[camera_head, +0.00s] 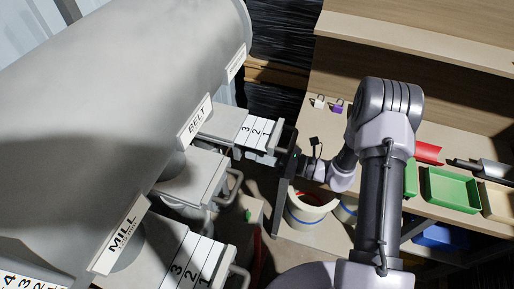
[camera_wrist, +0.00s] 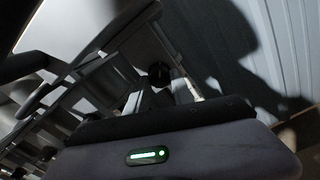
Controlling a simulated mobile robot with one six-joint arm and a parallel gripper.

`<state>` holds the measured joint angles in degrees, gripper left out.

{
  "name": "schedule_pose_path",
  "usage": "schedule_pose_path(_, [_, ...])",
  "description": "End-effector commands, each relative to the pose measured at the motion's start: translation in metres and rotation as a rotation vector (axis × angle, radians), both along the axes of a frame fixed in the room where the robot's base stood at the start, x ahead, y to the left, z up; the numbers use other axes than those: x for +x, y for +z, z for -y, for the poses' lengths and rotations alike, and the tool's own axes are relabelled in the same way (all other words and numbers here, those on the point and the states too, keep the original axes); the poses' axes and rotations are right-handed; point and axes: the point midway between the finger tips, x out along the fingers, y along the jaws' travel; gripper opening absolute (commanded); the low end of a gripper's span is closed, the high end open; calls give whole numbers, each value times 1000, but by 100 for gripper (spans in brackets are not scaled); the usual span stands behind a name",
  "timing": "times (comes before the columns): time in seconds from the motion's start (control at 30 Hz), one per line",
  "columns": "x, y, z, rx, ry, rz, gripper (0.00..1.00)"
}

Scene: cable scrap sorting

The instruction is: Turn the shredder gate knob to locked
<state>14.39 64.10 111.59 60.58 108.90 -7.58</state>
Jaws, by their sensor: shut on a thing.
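My gripper (camera_head: 245,153) reaches left from my arm, beside and just below the numbered slide (camera_head: 232,128) under the BELT sign. In the wrist view, my gripper (camera_wrist: 162,82) has its two pale fingers close around a small dark round knob (camera_wrist: 158,71). It is shut on this knob. The knob's markings and turn angle are too dark to read. In the head view, the knob is too small and shadowed to make out clearly. No sign reading shredder is legible.
A large grey machine (camera_head: 100,90) fills the left, with BELT (camera_head: 195,122) and MILL (camera_head: 121,236) signs. Another numbered slide (camera_head: 190,268) with a handle juts out below. A white bucket (camera_head: 306,212) stands under my arm. A green tray (camera_head: 452,190) sits on the right bench.

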Motion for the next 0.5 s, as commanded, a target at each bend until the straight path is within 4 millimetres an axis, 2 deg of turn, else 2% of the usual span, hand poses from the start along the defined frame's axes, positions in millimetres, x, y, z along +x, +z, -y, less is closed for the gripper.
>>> schedule_pose_path(0.5, [-2, 2, -1, 164, 1, -456, 0])
